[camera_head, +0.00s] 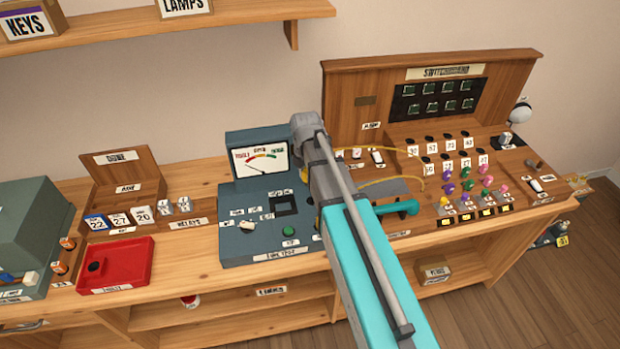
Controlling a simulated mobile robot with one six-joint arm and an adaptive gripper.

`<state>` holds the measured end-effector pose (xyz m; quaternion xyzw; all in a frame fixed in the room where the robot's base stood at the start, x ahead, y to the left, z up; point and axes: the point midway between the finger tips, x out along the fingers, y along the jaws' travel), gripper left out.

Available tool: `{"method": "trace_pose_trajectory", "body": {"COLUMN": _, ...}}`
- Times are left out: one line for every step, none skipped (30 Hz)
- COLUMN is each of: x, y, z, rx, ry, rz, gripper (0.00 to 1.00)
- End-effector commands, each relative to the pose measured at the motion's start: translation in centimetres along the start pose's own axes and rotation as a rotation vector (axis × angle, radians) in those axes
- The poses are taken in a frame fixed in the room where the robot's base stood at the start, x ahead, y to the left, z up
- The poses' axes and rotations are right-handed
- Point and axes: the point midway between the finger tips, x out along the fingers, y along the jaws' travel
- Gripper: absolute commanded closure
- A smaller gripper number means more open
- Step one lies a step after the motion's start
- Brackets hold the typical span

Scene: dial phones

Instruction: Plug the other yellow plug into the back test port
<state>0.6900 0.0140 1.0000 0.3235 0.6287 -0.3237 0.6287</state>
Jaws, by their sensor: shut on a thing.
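The switchboard (345,95) stands on the right of the bench. A yellow plug (445,201) stands upright at the left end of its front plug row. Thin yellow cord (405,152) arches over the switchboard's left part and passes behind my arm. The grey tester (236,205) with a needle meter (262,159) stands left of my arm. My arm crosses the middle of the view and covers the tester's right edge and part of the switchboard. My gripper is hidden behind it, so I cannot see what it holds. I cannot make out the back test port.
Purple, green and pink plugs (485,181) stand close together on the switchboard. A teal handle-like part (405,207) lies right of my arm. A red tray (138,265) and a wooden date and relay rack (122,160) are at left. A shelf (190,28) hangs above.

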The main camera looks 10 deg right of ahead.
Motion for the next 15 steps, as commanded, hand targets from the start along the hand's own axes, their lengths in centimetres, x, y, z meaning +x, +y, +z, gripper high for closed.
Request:
{"method": "trace_pose_trajectory", "body": {"x": 0.2, "y": 0.0, "z": 0.1, "rx": 0.004, "ry": 0.0, "rz": 0.0, "gripper": 1.0}}
{"method": "trace_pose_trajectory", "body": {"x": 0.4, "y": 0.0, "z": 0.2, "rx": 0.007, "ry": 0.0, "rz": 0.0, "gripper": 1.0}}
{"method": "trace_pose_trajectory", "body": {"x": 0.6, "y": 0.0, "z": 0.3, "rx": 0.013, "ry": 0.0, "rz": -0.001, "gripper": 1.0}}
{"method": "trace_pose_trajectory", "body": {"x": 0.8, "y": 0.0, "z": 0.4, "rx": 0.018, "ry": 0.0, "rz": -0.001, "gripper": 1.0}}
{"method": "trace_pose_trajectory", "body": {"x": 0.9, "y": -0.1, "z": 0.5, "rx": 0.023, "ry": 0.0, "rz": -0.002, "gripper": 1.0}}
{"method": "trace_pose_trajectory", "body": {"x": 1.2, "y": -0.1, "z": 0.7, "rx": 0.031, "ry": 0.0, "rz": -0.002, "gripper": 1.0}}
{"method": "trace_pose_trajectory", "body": {"x": 1.4, "y": -0.1, "z": 0.8, "rx": 0.037, "ry": 0.0, "rz": -0.003, "gripper": 1.0}}
{"method": "trace_pose_trajectory", "body": {"x": 1.6, "y": -0.2, "z": 1.0, "rx": 0.045, "ry": 0.0, "rz": -0.003, "gripper": 1.0}}
{"method": "trace_pose_trajectory", "body": {"x": 1.9, "y": -0.2, "z": 1.2, "rx": 0.055, "ry": 0.0, "rz": -0.004, "gripper": 1.0}}
{"method": "trace_pose_trajectory", "body": {"x": 2.1, "y": -0.2, "z": 1.4, "rx": 0.062, "ry": 0.0, "rz": -0.004, "gripper": 1.0}}
{"method": "trace_pose_trajectory", "body": {"x": 2.2, "y": -0.3, "z": 1.5, "rx": 0.068, "ry": 0.0, "rz": -0.004, "gripper": 1.0}}
{"method": "trace_pose_trajectory", "body": {"x": 2.4, "y": -0.3, "z": 1.7, "rx": 0.076, "ry": 0.0, "rz": -0.005, "gripper": 1.0}}
{"method": "trace_pose_trajectory", "body": {"x": 2.5, "y": -0.4, "z": 1.8, "rx": 0.082, "ry": 0.0, "rz": -0.005, "gripper": 1.0}}
{"method": "trace_pose_trajectory", "body": {"x": 2.6, "y": -0.4, "z": 1.9, "rx": 0.087, "ry": 0.0, "rz": -0.005, "gripper": 1.0}}
{"method": "trace_pose_trajectory", "body": {"x": 2.7, "y": -0.4, "z": 2.0, "rx": 0.093, "ry": 0.0, "rz": -0.006, "gripper": 1.0}}
